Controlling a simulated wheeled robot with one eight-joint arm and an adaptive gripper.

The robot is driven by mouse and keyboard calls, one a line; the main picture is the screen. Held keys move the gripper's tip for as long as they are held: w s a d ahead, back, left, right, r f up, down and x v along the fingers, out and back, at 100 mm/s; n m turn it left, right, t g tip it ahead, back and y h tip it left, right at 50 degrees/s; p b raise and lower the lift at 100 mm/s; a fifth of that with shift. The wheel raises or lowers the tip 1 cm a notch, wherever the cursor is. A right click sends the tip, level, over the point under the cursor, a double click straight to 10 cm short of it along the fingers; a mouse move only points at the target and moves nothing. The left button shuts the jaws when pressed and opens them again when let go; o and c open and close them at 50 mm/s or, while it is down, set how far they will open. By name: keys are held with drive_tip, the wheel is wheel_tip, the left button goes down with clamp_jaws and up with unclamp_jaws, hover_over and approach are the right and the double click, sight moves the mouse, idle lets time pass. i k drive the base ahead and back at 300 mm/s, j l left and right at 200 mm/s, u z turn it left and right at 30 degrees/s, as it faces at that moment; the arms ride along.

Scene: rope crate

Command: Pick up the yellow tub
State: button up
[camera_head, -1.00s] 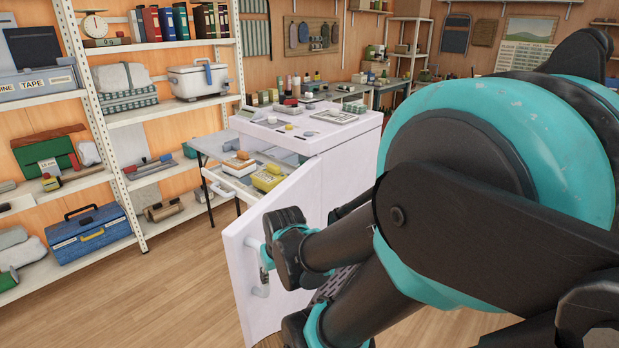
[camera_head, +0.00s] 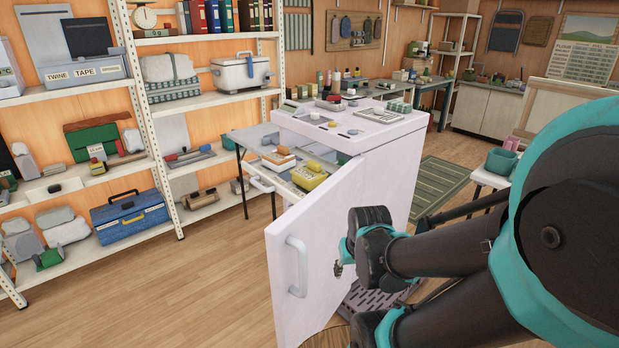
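The yellow tub (camera_head: 309,179) sits in a pulled-out drawer (camera_head: 268,183) at the upper part of the white cabinet (camera_head: 390,170), among other small items. My gripper (camera_head: 343,258) is in front of the cabinet, behind and to the right of the open door's handle, and looks apart from the handle. It is below and to the right of the tub and not touching it. Its fingers are small and partly hidden by my own arm, so whether they are open or shut does not show.
The open white door (camera_head: 320,255) with its handle (camera_head: 298,265) stands in front of the cabinet, below the drawer. Small items crowd the cabinet top. Shelves (camera_head: 160,190) with a blue toolbox (camera_head: 130,218) stand at left. The floor (camera_head: 215,290) between is clear.

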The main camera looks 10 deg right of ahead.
sight(310, 176)
drive_tip(key=k, duration=0.55)
drive_tip(key=k+u, duration=0.1)
drive_tip(key=u, duration=1.3)
drive_tip(key=i+l+u, duration=0.1)
drive_tip(key=i, duration=0.4)
drive_tip(key=i+l+u, duration=0.1)
drive_tip(key=i, duration=0.4)
drive_tip(key=i+l+u, duration=0.1)
drive_tip(key=i, duration=0.4)
drive_tip(key=i+l+z, duration=0.15)
drive_tip(key=i, duration=1.6)
drive_tip(key=i+j+z, duration=0.1)
drive_tip(key=z, duration=1.8)
drive_tip(key=i+j, duration=0.05)
